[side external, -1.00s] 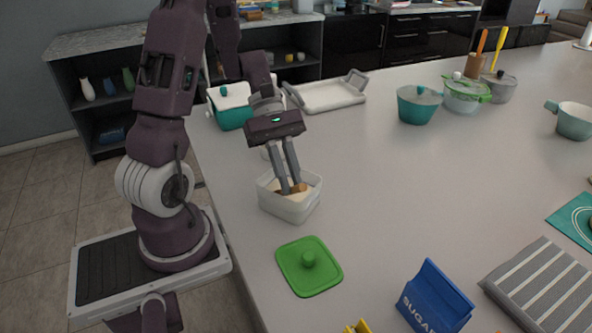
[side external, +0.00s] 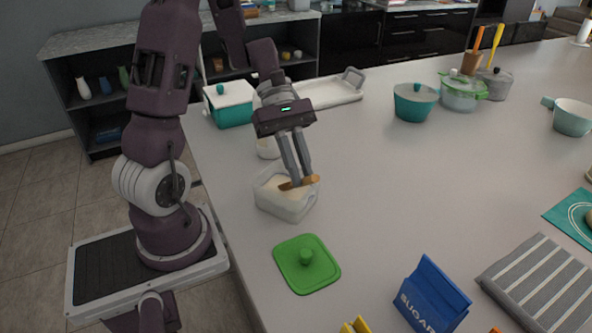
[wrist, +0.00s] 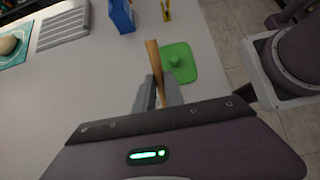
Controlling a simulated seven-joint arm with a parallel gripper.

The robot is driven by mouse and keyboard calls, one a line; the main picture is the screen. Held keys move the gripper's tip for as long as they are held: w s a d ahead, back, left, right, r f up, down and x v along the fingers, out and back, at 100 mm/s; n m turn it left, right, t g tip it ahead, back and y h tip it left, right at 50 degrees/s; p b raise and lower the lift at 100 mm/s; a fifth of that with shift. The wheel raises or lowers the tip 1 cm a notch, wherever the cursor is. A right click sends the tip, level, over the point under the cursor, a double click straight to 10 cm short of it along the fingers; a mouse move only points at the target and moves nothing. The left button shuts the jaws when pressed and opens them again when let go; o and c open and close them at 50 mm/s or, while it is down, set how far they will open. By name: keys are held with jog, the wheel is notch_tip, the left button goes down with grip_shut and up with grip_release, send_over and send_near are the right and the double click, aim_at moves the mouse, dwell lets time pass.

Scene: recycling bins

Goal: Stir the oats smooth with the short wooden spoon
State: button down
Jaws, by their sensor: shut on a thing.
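A short wooden spoon (side external: 300,183) is held between the fingers of my gripper (side external: 302,181), which is shut on it. The spoon lies nearly level at the top of a white square container (side external: 286,206), over its right rim. Pale oats (side external: 283,188) show inside the container. I cannot tell whether the spoon touches them. In the wrist view the spoon (wrist: 154,65) sticks out between my gripper's fingers (wrist: 159,92); the container is hidden there.
A green lid (side external: 306,264) lies in front of the container. A blue sugar box (side external: 432,297) and a striped cloth (side external: 540,290) are to the right. A small white bowl (side external: 268,148) and a teal-and-white pot (side external: 230,104) stand behind. The counter's middle is clear.

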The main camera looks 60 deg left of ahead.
jog(key=shift+d+r, duration=2.65)
jog(key=shift+d, duration=0.1)
jog(key=shift+r, duration=2.55)
